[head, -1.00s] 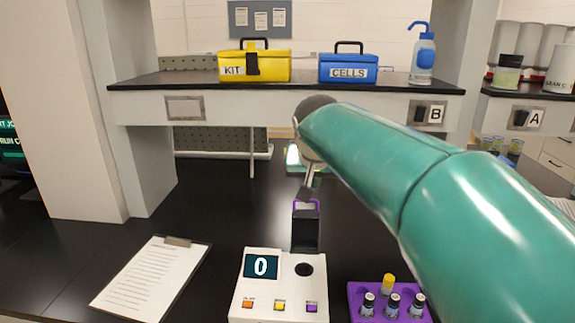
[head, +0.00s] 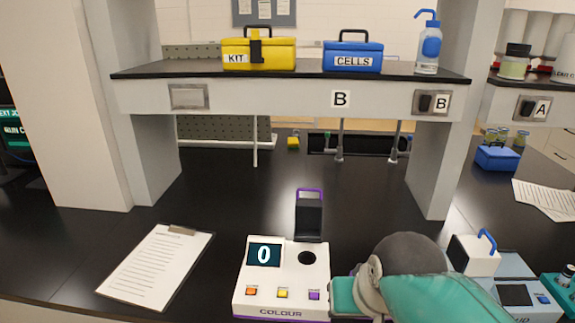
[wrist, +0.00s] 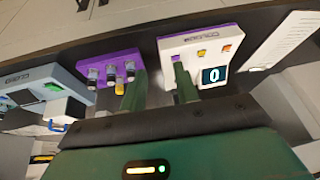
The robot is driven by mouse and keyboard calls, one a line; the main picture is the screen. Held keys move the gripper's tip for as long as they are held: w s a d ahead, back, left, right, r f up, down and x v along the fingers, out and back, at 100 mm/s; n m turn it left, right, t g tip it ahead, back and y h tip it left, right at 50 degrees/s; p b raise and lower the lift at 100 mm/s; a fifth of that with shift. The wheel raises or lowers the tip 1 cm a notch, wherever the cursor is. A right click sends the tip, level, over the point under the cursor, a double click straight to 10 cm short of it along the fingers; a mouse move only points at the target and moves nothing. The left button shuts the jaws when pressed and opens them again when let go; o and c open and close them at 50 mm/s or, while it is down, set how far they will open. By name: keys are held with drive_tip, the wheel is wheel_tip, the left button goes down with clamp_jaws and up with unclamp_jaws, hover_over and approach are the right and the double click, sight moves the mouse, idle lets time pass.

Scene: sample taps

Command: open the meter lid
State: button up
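The white colour meter (head: 282,272) stands on the black bench, its display reading 0. Its dark lid (head: 308,219) with a purple handle (head: 310,191) stands upright at the back of the meter, and the round dark well (head: 307,258) is uncovered. The meter also shows upside down in the wrist view (wrist: 190,43), where I cannot make out the lid. My gripper (wrist: 158,70) is open with nothing between its fingers, beside the meter and apart from the lid. In the head view my arm hides its fingers.
A purple rack (wrist: 92,72) of capped vials is beside the meter, hidden by my arm in the head view. A clipboard (head: 155,265) lies left of the meter. A pale blue device (head: 515,285) stands at right.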

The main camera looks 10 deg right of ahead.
drive_tip(key=w+a+r+m+g+y, duration=0.25)
drive_tip(key=w+m, duration=0.35)
drive_tip(key=w, duration=0.6)
drive_tip(key=m+y, duration=1.4)
drive_tip(key=y, duration=0.1)
approach(318, 190)
drive_tip(key=shift+t, duration=0.65)
drive_tip(key=x, duration=1.2)
drive_tip(key=shift+s+a+f, duration=0.1)
drive_tip(key=shift+a+f, duration=0.1)
drive_tip(key=shift+a, duration=0.1)
clamp_jaws()
